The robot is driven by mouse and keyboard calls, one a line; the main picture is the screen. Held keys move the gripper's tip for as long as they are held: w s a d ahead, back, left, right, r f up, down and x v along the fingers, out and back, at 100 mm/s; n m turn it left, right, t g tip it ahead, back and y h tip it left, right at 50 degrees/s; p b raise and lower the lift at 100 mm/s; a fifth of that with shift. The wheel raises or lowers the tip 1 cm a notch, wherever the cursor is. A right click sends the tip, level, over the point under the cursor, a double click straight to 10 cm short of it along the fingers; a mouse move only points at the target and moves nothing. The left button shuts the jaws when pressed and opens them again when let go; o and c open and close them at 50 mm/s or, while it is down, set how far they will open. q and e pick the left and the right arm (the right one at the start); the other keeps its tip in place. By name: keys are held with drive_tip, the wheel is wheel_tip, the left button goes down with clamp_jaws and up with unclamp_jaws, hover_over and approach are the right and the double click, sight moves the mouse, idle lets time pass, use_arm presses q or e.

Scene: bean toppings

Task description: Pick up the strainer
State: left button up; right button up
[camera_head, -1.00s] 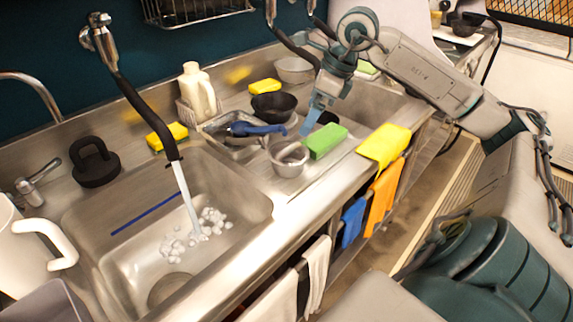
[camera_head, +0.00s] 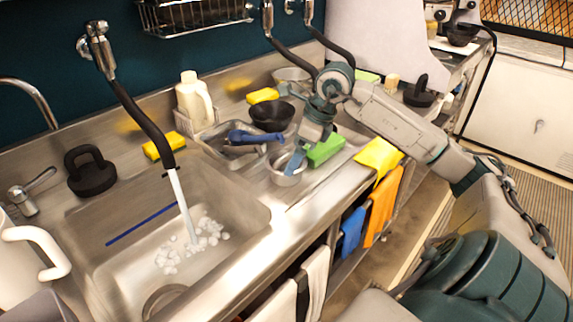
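A small round metal cup (camera_head: 283,178) stands on the steel counter right of the sink. It may be the strainer, but I cannot make out any mesh. My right gripper (camera_head: 294,161) reaches down from the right arm, its pale blue fingertip over the cup's rim. I cannot tell whether it touches the cup or how far apart the fingers are. My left gripper is not in view.
A black bowl (camera_head: 271,114) and a blue-handled tool (camera_head: 255,135) are close behind the cup. A yellow cloth (camera_head: 379,157) lies on the counter edge. The sink (camera_head: 120,262) has running water.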

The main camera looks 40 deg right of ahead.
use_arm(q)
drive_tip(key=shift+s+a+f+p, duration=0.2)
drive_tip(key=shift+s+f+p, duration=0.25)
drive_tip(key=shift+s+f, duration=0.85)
use_arm(e)
drive_tip(key=shift+x, duration=2.05)
drive_tip(key=c, duration=1.1)
drive_tip(key=shift+r, duration=0.1)
